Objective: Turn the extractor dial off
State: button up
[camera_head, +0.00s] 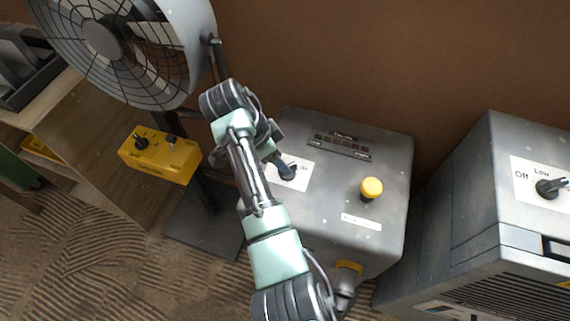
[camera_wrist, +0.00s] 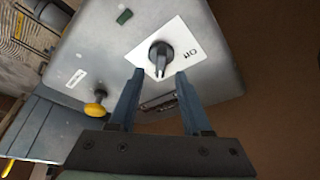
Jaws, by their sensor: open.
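The grey middle box (camera_head: 335,215) carries a black dial with a grey pointer on a white label. The dial (camera_wrist: 160,52) shows clearly in the wrist view, its pointer aimed down the picture between my fingertips. Short lettering stands on the label (camera_wrist: 193,50) to its right; it is upside down and hard to read. My gripper (camera_wrist: 159,76) is open, its two blue fingers at either side of the pointer's end. I cannot tell whether they touch it. In the head view my gripper partly covers the dial.
A yellow mushroom button (camera_head: 371,188) stands on the same box, right of the dial. A grey machine (camera_head: 485,215) at right has an Off/Low dial (camera_head: 548,187). A fan (camera_head: 125,45) with a yellow control box (camera_head: 160,158) stands at left. A brown wall is behind.

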aim_at(293, 165)
jog(key=shift+x, duration=1.9)
grip_shut()
